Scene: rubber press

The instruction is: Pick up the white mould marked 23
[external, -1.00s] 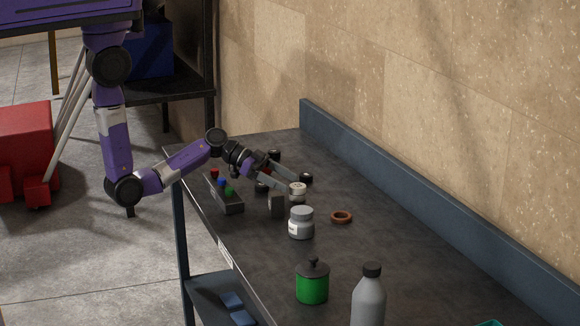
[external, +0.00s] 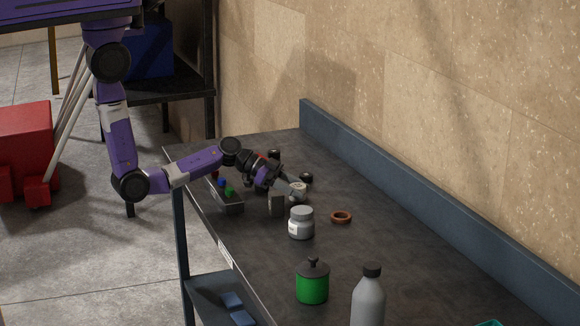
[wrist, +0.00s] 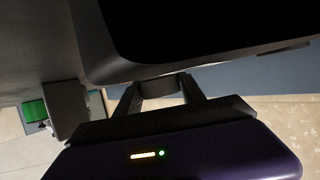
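A small pale, round piece (external: 298,189), which I take for the white mould, is on the dark bench. Its number is not readable. My gripper (external: 294,187) is low over the bench and reaches it from the upper left. In the wrist view my gripper's two fingers (wrist: 164,91) stand on either side of a shadowed round piece (wrist: 162,85), which looks dark there. The fingers look close to its sides. I cannot tell whether they touch or grip it, or whether it is off the bench.
A grey jar (external: 301,223) and a small dark block (external: 276,204) stand close in front of my gripper. A brown ring (external: 341,217) lies to the right. A control box (external: 229,205) with coloured buttons is at left. A green canister (external: 312,286) and grey bottle (external: 369,300) stand nearer.

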